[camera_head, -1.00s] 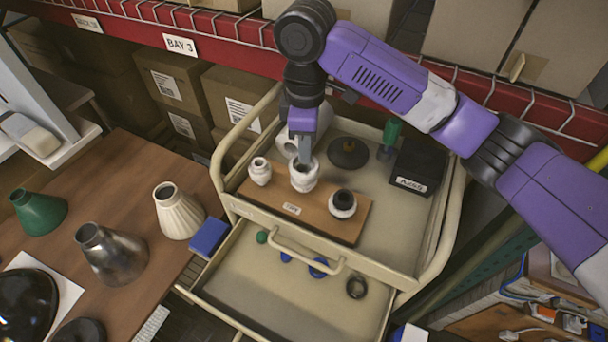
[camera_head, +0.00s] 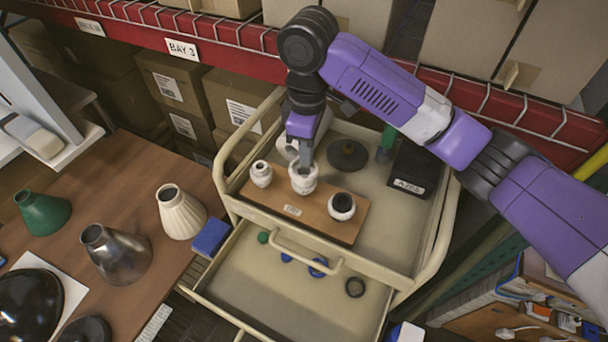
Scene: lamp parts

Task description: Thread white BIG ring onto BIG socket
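A wooden board (camera_head: 322,222) lies on the cart's upper tray and bears three white sockets. The middle socket (camera_head: 303,185) looks the biggest. A small socket (camera_head: 260,174) stands to its left, and a dark-topped socket (camera_head: 341,207) to its right. My gripper (camera_head: 306,161) points down with its fingertips at the mouth of the middle socket. The white big ring cannot be told apart from the white rim there; the fingers partly hide that spot. I cannot tell whether the fingers are open or shut.
A black disc (camera_head: 347,154), a green-topped item (camera_head: 388,137) and a black box (camera_head: 411,168) are behind the board. The open drawer (camera_head: 270,300) holds blue rings, a green piece and a black ring (camera_head: 355,287). Lamp shades stand on the left table (camera_head: 150,160).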

